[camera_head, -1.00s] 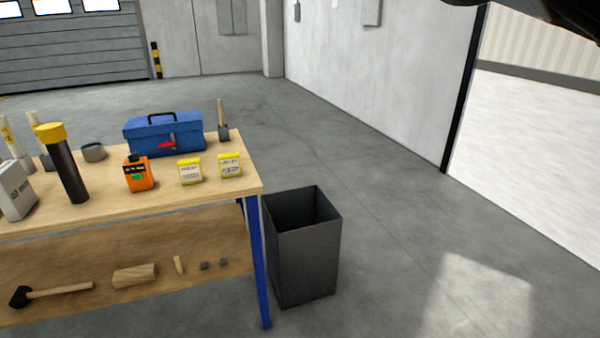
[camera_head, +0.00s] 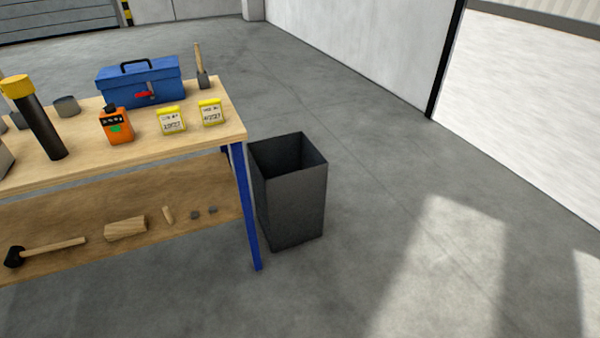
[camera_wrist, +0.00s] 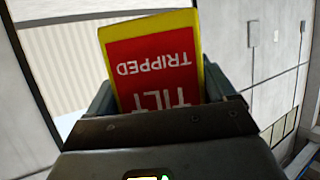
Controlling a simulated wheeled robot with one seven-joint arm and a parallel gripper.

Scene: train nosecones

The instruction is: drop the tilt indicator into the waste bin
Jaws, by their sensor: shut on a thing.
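The tilt indicator (camera_wrist: 155,62) is a red card with a yellow border, and its printed words "TILT" and "TRIPPED" appear upside down in the wrist view. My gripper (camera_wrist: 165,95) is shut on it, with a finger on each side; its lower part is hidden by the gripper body. The waste bin (camera_head: 295,200) is a dark grey, open-topped square bin on the floor at the right end of the workbench in the head view. Its visible inside looks empty, but its bottom is hidden. My gripper is not in the head view.
The workbench (camera_head: 200,152) holds a blue toolbox (camera_head: 140,82), an orange device (camera_head: 116,126), two yellow-and-white labelled boxes (camera_head: 171,121) and a dark cylinder with a yellow cap (camera_head: 40,125). A mallet (camera_head: 45,251) lies on its lower shelf. The floor right of the bin is clear.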

